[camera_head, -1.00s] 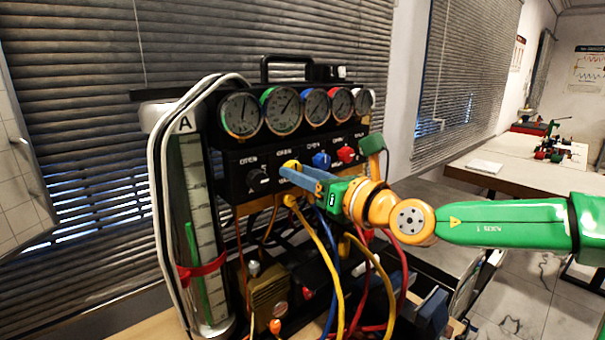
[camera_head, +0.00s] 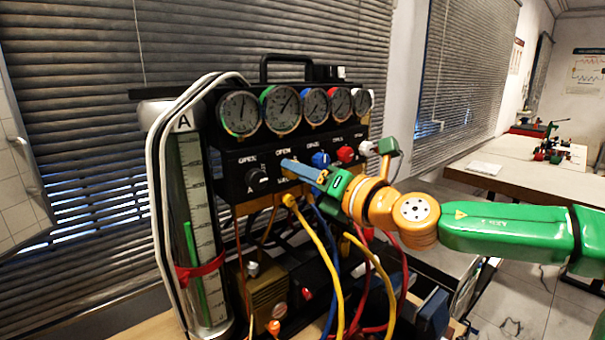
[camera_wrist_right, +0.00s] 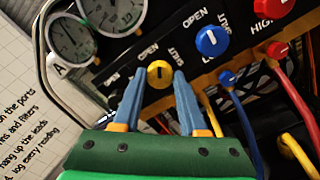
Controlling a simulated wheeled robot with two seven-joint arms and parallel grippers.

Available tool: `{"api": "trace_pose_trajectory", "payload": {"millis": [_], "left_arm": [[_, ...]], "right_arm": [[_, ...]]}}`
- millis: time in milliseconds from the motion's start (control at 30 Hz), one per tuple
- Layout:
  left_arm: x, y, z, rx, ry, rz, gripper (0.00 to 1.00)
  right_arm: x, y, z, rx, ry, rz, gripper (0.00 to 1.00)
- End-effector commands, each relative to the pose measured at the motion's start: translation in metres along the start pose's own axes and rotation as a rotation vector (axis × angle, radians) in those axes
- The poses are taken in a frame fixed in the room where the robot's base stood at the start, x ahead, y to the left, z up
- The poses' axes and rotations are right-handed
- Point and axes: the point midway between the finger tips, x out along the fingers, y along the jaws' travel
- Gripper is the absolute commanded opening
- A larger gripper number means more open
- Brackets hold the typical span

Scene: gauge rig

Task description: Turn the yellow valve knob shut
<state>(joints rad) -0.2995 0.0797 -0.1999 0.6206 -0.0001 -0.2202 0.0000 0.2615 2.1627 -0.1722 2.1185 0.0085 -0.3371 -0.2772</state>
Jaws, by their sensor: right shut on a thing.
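The yellow valve knob (camera_wrist_right: 160,74) is on the black gauge panel (camera_wrist_right: 120,58), with OPEN and SHUT lettering above and to its right in the right wrist view. A short dark mark crosses its face; I cannot tell which word it points to. My right gripper (camera_head: 288,165) reaches in from the right, its blue-grey fingers at the panel. In the wrist view the fingers lie on both sides of the knob, shut on it. In the head view the fingers hide the knob. My left gripper is not in view.
A blue knob (camera_head: 321,159) and a red knob (camera_head: 345,153) sit just right of my fingers. A black knob (camera_head: 257,180) is to the left. Several round gauges line the panel top. Yellow (camera_head: 328,255), blue and red hoses hang below my gripper.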

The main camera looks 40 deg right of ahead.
Motion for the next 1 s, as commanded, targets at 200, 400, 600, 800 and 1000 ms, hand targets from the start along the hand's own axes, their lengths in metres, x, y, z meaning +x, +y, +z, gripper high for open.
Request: {"api": "trace_pose_trajectory", "payload": {"millis": [200,400,600,800,1000], "left_arm": [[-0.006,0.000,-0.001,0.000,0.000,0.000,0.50],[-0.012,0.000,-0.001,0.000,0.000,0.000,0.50],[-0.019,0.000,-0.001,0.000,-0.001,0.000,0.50],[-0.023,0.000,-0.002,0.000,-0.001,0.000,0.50],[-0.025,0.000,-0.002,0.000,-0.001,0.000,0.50]], "right_arm": [[0.000,0.002,0.001,0.204,-0.001,0.002,0.00],[0.000,0.002,0.002,0.395,-0.001,0.002,0.00],[0.000,0.002,0.002,0.583,0.000,0.003,0.00],[0.000,0.001,0.001,0.750,-0.001,0.003,0.00],[0.000,0.001,0.002,0.881,-0.002,0.003,0.00]]}}
